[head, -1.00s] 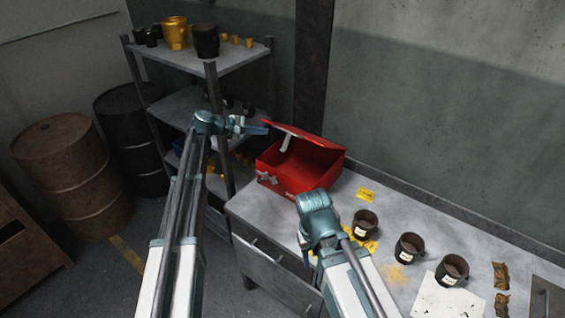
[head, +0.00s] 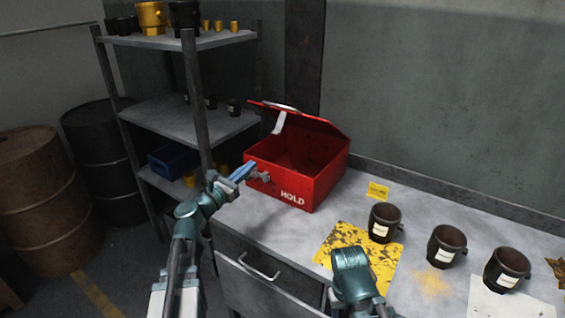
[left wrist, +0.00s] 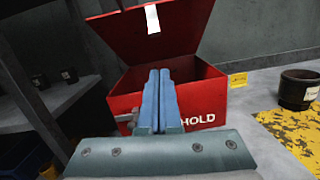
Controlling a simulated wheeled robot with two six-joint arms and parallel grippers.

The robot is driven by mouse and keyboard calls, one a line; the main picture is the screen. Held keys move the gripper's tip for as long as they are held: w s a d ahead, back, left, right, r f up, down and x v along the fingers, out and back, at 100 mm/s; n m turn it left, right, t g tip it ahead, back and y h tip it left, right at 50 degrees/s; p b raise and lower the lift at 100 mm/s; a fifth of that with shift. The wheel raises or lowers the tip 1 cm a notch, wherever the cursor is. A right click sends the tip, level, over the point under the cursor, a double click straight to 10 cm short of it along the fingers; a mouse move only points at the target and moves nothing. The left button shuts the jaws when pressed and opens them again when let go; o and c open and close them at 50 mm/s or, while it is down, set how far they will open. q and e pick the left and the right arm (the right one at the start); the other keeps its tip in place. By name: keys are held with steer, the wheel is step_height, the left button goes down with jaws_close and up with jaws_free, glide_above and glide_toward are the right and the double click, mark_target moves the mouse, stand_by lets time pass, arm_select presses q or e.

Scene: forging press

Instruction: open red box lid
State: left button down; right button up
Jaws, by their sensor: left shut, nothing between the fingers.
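The red box (head: 310,187) marked HOLD stands on the grey bench, its lid (head: 312,123) raised and leaning back, with a pale strip hanging from the lid. The dark inside shows. In the left wrist view the box (left wrist: 212,103) and its raised lid (left wrist: 185,32) fill the middle. My left gripper (head: 250,168) is shut and empty, its blue fingers at the box's front left corner. In the left wrist view the fingers (left wrist: 158,75) cover part of the box front; touching or apart, I cannot tell. Of my right arm only a teal joint shows; its gripper is not seen.
Several dark cups, including one at the mat (head: 384,222), stand along the bench to the right. A worn yellow mat (head: 345,245) lies before the box. A shelf rack (head: 185,120) stands left, with barrels (head: 40,200) beyond. A drawer handle (head: 258,268) sticks out below.

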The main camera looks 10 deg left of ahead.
arm_select(q)
steer(key=w+d+r+n+p, duration=0.1)
steer(key=w+d+r+p, duration=0.2)
steer(key=w, duration=0.7)
steer(key=shift+w+d+n+t+y+p, duration=0.3)
steer(key=shift+d+p, duration=0.1)
steer(key=shift+d, duration=0.15)
arm_select(e)
steer(key=r, duration=0.2)
steer(key=shift+w+d+r, duration=0.1)
steer(key=shift+d+r, duration=0.15)
steer(key=shift+r, duration=0.05)
arm_select(q)
steer(key=shift+r, duration=0.1)
